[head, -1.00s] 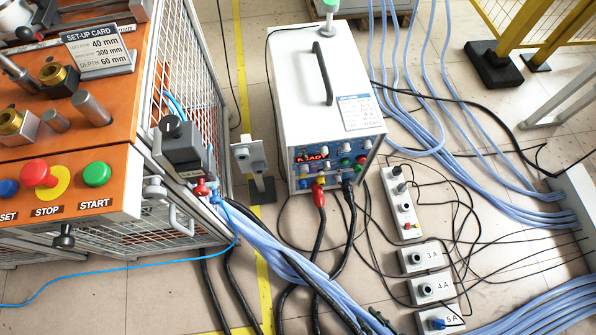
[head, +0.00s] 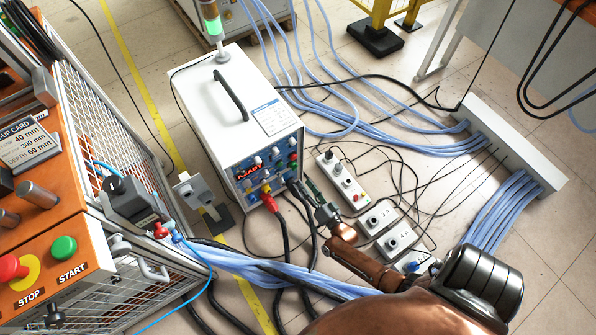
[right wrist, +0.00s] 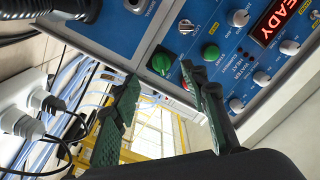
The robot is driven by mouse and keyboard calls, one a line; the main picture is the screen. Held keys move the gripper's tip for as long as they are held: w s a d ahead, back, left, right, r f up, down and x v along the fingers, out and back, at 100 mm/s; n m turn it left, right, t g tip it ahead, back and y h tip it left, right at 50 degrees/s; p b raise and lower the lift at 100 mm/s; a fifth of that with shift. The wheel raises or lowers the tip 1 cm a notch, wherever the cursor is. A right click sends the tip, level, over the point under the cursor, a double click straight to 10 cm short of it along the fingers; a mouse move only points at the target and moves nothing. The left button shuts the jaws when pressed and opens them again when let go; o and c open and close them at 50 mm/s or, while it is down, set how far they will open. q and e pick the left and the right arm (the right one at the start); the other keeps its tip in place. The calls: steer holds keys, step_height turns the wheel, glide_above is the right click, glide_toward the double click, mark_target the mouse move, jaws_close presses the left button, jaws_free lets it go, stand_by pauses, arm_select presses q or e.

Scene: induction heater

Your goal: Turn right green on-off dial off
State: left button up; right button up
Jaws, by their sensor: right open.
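The white heater box (head: 205,85) stands on the floor with a blue control panel, which faces my right gripper. In the right wrist view a green dial (right wrist: 161,61) is on the blue panel, near a round green knob or button (right wrist: 211,52). My right gripper (right wrist: 160,76) is open and empty. Its two dark green fingers appear on either side of the dial in the picture, and I cannot tell whether they touch it. In the head view my right gripper (head: 318,200) is just right of the panel. My left gripper is not in view.
Black and red cables (head: 283,235) hang from the panel front. Grey socket boxes (head: 378,218) and a white strip (head: 343,182) lie right of the heater. Blue hoses (head: 400,145) cross the floor. An orange machine (head: 55,230) with a mesh cage stands at the left.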

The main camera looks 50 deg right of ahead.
mark_target(294, 166)
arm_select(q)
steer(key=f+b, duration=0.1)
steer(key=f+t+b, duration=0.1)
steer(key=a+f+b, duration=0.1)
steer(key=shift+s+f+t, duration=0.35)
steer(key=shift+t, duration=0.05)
arm_select(e)
steer(key=x, duration=0.8)
steer(key=shift+d, duration=0.1)
steer(key=shift+c, duration=0.6)
jaws_close()
